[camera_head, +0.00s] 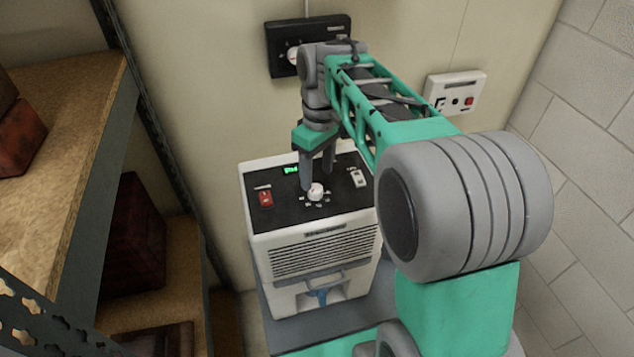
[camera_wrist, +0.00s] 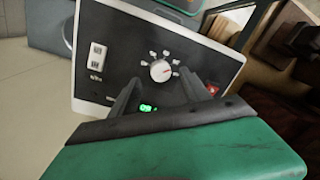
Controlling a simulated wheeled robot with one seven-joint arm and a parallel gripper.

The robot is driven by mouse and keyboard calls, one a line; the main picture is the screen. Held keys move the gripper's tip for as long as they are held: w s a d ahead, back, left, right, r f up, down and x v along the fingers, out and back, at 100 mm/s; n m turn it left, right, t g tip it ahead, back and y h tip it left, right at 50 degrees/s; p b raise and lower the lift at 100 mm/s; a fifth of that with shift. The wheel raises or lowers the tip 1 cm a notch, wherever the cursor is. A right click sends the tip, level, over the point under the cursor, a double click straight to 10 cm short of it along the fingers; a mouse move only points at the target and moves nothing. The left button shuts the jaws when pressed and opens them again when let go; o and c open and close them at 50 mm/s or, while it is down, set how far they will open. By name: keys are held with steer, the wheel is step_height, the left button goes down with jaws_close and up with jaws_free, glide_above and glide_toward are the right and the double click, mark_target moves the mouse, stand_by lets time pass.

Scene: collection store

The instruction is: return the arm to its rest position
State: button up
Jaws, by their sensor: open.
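My gripper (camera_head: 318,172) points down over the black top panel of a white dehumidifier-like machine (camera_head: 318,262). Its two fingers are apart, one on each side of the white dial (camera_head: 316,191) as seen in the head view. In the wrist view my gripper (camera_wrist: 165,92) is open, with the dial (camera_wrist: 161,71) beyond and between the fingertips. Nothing is held. I cannot tell whether a fingertip touches the panel. My green and grey arm reaches from the lower right across the head view, hiding part of the machine's right side.
The panel also has a red switch (camera_head: 265,197), a white switch (camera_head: 357,178) and a green display (camera_head: 291,170). A black wall box (camera_head: 283,62) and a white wall box (camera_head: 455,92) are behind. A shelf (camera_head: 75,150) with dark red boxes stands left; a block wall (camera_head: 590,130) right.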

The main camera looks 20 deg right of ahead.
step_height(320, 180, up, 3)
steer(key=shift+r, duration=0.2)
steer(key=shift+s, duration=0.15)
steer(key=s+m, duration=0.1)
steer(key=s, duration=0.1)
steer(key=s+a+f+m+t, duration=0.1)
steer(key=s, duration=0.1)
steer(key=s+m+t, duration=0.1)
steer(key=s, duration=0.2)
steer(key=shift+a+f, duration=0.25)
steer(key=shift+f, duration=0.1)
steer(key=s+f+m+t, duration=0.1)
steer(key=s+f+m, duration=0.2)
steer(key=s+f, duration=0.2)
steer(key=shift+s+d+m+t+h, duration=0.3)
steer(key=shift+s+d+t, duration=0.1)
steer(key=shift+s, duration=0.25)
